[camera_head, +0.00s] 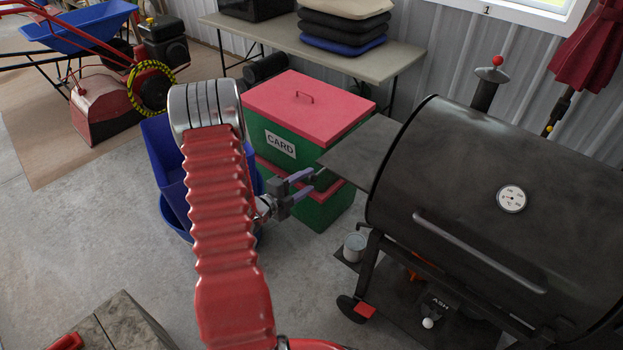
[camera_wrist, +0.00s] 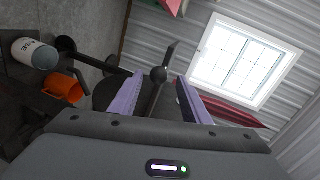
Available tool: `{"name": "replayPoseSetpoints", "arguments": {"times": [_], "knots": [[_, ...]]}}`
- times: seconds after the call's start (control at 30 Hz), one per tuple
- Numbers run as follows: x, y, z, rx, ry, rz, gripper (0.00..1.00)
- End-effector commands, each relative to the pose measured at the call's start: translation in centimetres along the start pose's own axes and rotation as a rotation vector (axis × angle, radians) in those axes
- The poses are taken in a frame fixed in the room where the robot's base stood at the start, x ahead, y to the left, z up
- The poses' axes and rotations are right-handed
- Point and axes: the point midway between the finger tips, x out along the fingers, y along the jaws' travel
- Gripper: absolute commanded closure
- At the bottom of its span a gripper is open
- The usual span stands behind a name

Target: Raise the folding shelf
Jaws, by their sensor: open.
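The folding shelf (camera_head: 362,150) appears to be the flat dark panel on the left side of the black barrel grill (camera_head: 490,200). In the head view it sticks out to the left and looks roughly level. My gripper (camera_head: 304,185) is open, just left of and below the shelf's near left corner, with its purple-padded fingers pointing right. In the wrist view my gripper (camera_wrist: 158,98) shows its two fingers apart, with a dark rod and round knob visible between them. I cannot tell whether the fingers touch the shelf.
Green boxes with pink lids (camera_head: 305,105) stand behind my gripper. Blue bins (camera_head: 170,175) are to the left. A can (camera_head: 354,247) sits on the grill's lower rack; it also shows in the wrist view (camera_wrist: 38,53). Open concrete floor (camera_head: 90,230) lies left.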

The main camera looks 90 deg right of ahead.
Motion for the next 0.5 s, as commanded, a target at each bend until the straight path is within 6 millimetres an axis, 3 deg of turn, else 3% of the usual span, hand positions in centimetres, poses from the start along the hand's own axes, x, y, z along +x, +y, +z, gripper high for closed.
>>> {"name": "replayPoseSetpoints", "arguments": {"times": [0.1,0.5], "knots": [[-2.2,0.0,0.1,-0.002,-0.004,0.0,0.57],[-8.2,-0.1,0.1,0.001,-0.002,-0.002,0.57]]}}
